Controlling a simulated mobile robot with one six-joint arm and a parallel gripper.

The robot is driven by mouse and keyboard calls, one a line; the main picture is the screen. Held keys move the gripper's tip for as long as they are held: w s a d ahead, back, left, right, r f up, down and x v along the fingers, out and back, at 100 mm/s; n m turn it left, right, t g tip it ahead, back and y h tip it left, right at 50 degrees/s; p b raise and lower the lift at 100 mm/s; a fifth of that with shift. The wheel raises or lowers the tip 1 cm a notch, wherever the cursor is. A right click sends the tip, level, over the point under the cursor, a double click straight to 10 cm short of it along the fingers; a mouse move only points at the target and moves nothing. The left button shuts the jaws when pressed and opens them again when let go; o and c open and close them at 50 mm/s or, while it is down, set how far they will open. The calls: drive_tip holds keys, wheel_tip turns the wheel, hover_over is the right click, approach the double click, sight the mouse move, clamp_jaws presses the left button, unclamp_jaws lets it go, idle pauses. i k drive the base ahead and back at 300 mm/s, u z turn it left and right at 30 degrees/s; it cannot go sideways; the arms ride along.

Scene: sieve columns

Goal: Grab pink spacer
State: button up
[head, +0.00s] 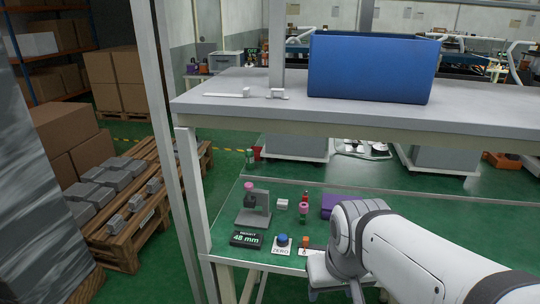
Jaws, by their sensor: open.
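Two small pink pieces show on the green bench mat in the head view. One pink piece (249,187) is at the top of a grey gauge-like stand (254,208). The other pink piece (303,206) sits on or above a small dark green and red piece (303,217), right of the stand. I cannot tell which is the pink spacer. My gripper (313,290) is low at the front edge of the bench, nearer the camera than both pink pieces and apart from them. Its jaws are open, small and partly hidden by my wrist.
A display reading 48 mm (247,239), a blue button on a ZERO plate (283,243), an orange block (306,242) and a white block (282,204) lie nearby. A purple box (328,203) is partly behind my arm. A shelf (230,92) with a blue bin (370,70) overhangs behind.

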sight(302, 209)
drive_tip(key=u, duration=0.4)
drive_tip(key=k, duration=1.05)
drive_tip(key=u, duration=1)
drive_tip(key=i, duration=0.35)
drive_tip(key=z, duration=0.85)
drive_tip(key=i, duration=1.25)
drive_tip(key=z, duration=0.5)
drive_tip(key=k, duration=0.9)
drive_tip(key=z, duration=0.15)
drive_tip(key=i, duration=0.9)
drive_tip(key=u, duration=0.1)
